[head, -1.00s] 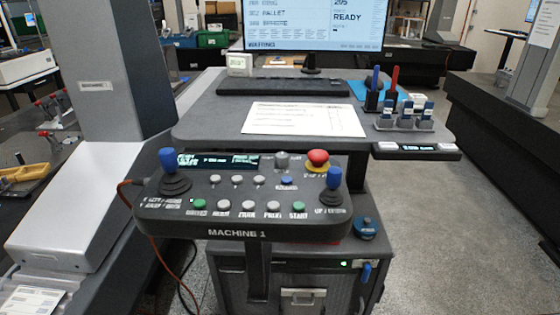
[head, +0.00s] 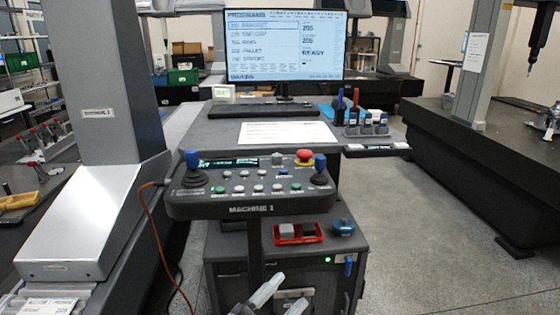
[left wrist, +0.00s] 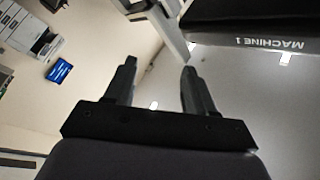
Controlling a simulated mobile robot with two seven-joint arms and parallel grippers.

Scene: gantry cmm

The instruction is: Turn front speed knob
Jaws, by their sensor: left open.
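The dark control panel (head: 250,209) marked MACHINE 1 carries two blue-topped joysticks, several buttons and a red stop button (head: 304,157). A small grey knob (head: 278,159) sits at its back, left of the stop button; its label is too small to read, so I cannot tell if it is the front speed knob. My left gripper (head: 293,288) is low in front of the cabinet, below the panel and apart from it. In the left wrist view the left gripper (left wrist: 159,68) is open and empty, with the panel edge (left wrist: 250,38) upside down at upper right. My right gripper is not in view.
Below the panel stands a cabinet (head: 225,262) with a red tray (head: 298,241) and a blue knob-like item (head: 343,226) on top. An orange cable (head: 156,235) hangs at the panel's left. Behind are a desk and a monitor (head: 284,45). Floor at right is clear.

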